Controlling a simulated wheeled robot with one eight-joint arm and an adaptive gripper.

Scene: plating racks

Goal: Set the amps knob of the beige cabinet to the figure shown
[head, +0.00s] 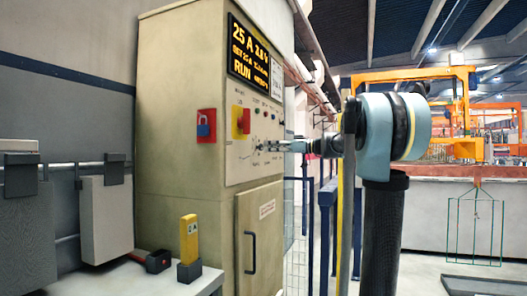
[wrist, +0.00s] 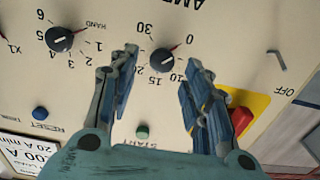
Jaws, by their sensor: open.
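The beige cabinet (head: 180,110) stands in the middle of the head view. Its display (head: 249,52) has a top line that looks like 25 A; RUN shows below. In the wrist view the picture is upside down, and the amps knob (wrist: 162,60) is a black round knob on a printed scale from 0 to 30. Its white mark seems to point toward the 0 side, but is small. My gripper (wrist: 162,57) is open, its fingertips on either side of this knob; contact cannot be told. In the head view my gripper (head: 265,147) reaches the panel's lower part.
Another black knob (wrist: 59,39) sits left of the amps knob. A green START button (wrist: 142,131), a blue RESET button (wrist: 40,113) and a red-on-yellow switch (wrist: 241,118) are close by. A yellow-black device (head: 189,240) stands on the front-left ledge.

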